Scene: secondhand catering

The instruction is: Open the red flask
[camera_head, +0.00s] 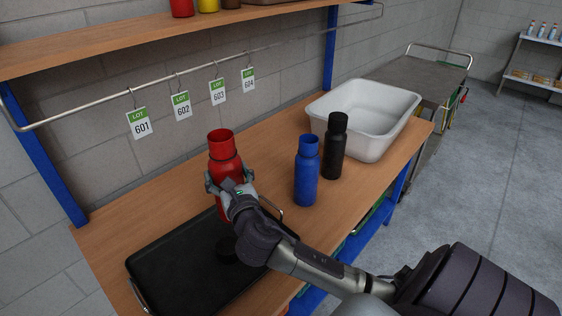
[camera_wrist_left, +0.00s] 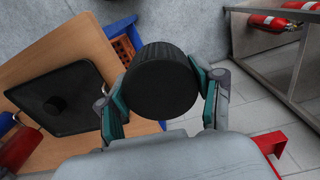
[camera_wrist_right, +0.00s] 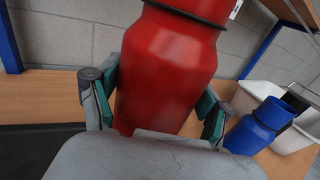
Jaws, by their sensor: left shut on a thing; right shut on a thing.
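The red flask (camera_head: 221,163) stands upright at the far end of the black tray. Its red top has a round rim, a thin dark band runs below it, and no black cap sits on it. My right gripper (camera_head: 230,186) is shut around its body; the right wrist view shows the red body (camera_wrist_right: 168,70) between both fingers. My left gripper (camera_wrist_left: 160,88) is outside the head view. In the left wrist view it is shut on a black round cap with a ridged side (camera_wrist_left: 160,62), held in the air beyond the table's edge.
The black tray (camera_head: 175,262) holds a black round piece (camera_head: 228,249). A blue flask (camera_head: 307,170) and a black flask (camera_head: 335,146) stand to the right, before a white tub (camera_head: 385,135). Lot tags (camera_head: 140,123) hang from a rail under the shelf.

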